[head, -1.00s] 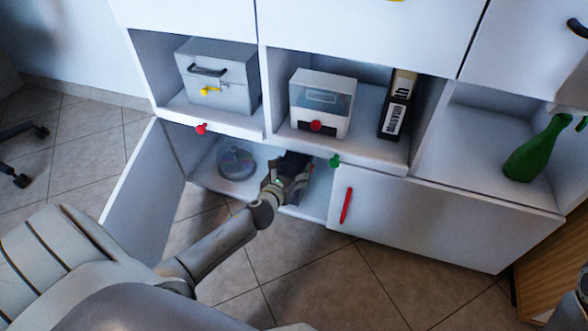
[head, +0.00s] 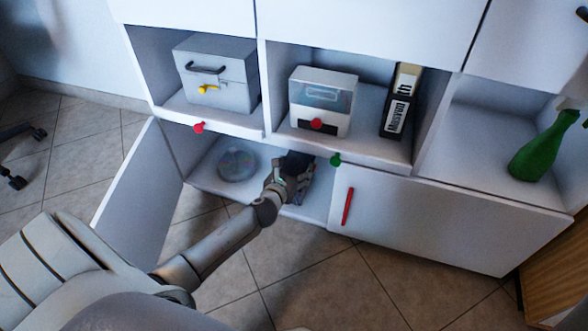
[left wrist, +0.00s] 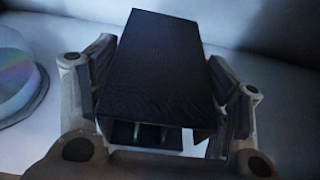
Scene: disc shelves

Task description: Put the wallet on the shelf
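The black wallet (head: 299,161) is in the open lower compartment of the white cabinet, on the right side of the opening. My left gripper (head: 290,183) reaches into this compartment. In the left wrist view the wallet (left wrist: 165,60) lies between the two fingers, with the pads against its left and right sides, so the gripper looks shut on it. I cannot tell whether the wallet touches the compartment's floor (head: 206,178). My right gripper is not in view.
A disc spindle (head: 237,163) stands left of the wallet. The open door (head: 135,190) is at the left; a closed door with a red handle (head: 347,207) is at the right.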

